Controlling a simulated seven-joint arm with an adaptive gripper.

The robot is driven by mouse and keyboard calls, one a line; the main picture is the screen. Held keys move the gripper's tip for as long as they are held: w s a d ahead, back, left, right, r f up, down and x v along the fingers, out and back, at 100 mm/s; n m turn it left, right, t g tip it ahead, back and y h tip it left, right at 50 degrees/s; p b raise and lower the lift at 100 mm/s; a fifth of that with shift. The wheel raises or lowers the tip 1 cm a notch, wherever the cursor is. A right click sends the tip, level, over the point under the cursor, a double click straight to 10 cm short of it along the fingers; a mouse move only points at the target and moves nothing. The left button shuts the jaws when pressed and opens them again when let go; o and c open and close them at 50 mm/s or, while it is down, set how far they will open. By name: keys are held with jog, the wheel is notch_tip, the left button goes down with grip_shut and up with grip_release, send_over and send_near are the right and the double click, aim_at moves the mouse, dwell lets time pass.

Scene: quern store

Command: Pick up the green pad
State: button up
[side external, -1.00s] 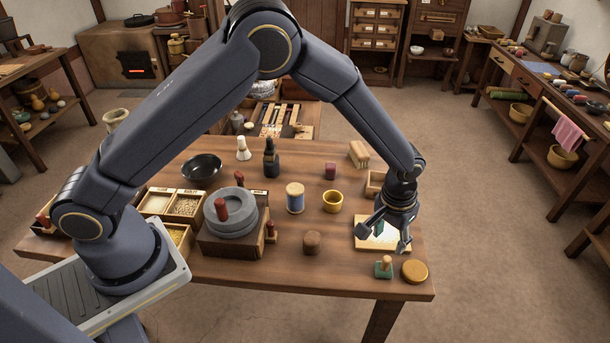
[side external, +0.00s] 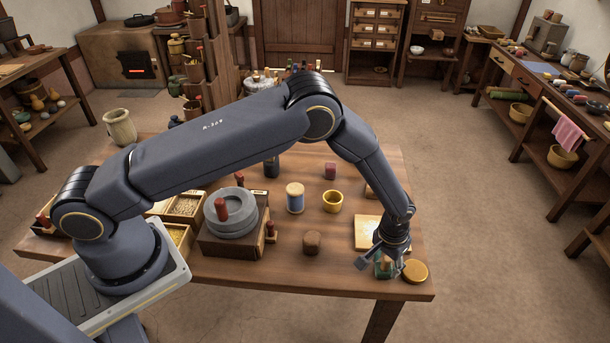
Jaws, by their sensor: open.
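The green pad (side external: 384,272) is a small green block at the front right of the table, partly hidden by my gripper; its wooden knob is largely covered. My gripper (side external: 379,266) is open and points down over the pad. One finger shows to the left of the pad and the other near its right side. I cannot tell whether either finger touches it. The pad rests on the table.
A round yellow-brown disc (side external: 415,272) lies close to the pad's right. A pale board (side external: 367,232) is just behind. The table's front edge is near.

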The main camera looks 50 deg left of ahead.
jog(key=shift+c, duration=0.2)
grip_shut()
dwell(0.3)
